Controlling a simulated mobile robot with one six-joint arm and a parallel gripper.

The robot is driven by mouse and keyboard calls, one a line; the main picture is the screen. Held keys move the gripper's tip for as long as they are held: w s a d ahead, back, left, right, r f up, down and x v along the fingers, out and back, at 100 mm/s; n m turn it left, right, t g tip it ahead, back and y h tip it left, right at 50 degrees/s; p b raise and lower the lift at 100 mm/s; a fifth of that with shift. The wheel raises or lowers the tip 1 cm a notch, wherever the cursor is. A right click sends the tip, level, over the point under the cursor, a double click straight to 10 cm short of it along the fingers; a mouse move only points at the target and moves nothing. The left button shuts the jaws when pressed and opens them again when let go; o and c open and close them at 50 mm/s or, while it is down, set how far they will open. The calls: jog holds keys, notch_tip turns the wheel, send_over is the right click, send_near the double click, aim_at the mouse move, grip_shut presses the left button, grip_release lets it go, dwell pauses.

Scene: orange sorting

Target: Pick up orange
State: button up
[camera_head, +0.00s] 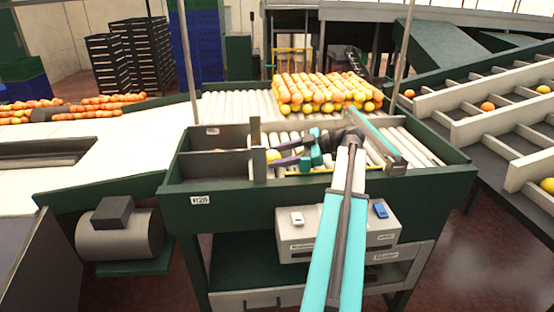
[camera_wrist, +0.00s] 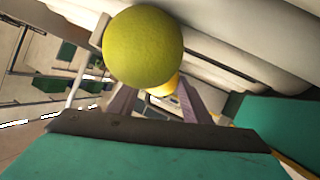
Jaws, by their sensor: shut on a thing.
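A yellow-green orange (camera_wrist: 143,47) fills the upper middle of the wrist view, at the far ends of my gripper's purple fingers (camera_wrist: 155,95). It shows as a small yellow ball (camera_head: 273,155) in the head view, beside the grey divider on the roller bench. My gripper (camera_head: 280,153) is shut on this orange, with a finger on either side, low over the bench. A second yellow patch (camera_wrist: 166,88) shows between the fingers in the wrist view; I cannot tell what it is.
The green-framed bench (camera_head: 330,184) has grey dividers (camera_head: 257,150) close to my gripper. A big pile of oranges (camera_head: 325,92) lies on rollers behind it. Sloping lanes (camera_head: 500,101) with a few fruits are at right. A white belt surface (camera_head: 110,150) is clear at left.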

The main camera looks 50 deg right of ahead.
jog(key=shift+r+b, duration=1.1)
jog(key=shift+r, duration=3.6)
jog(key=shift+r, duration=0.1)
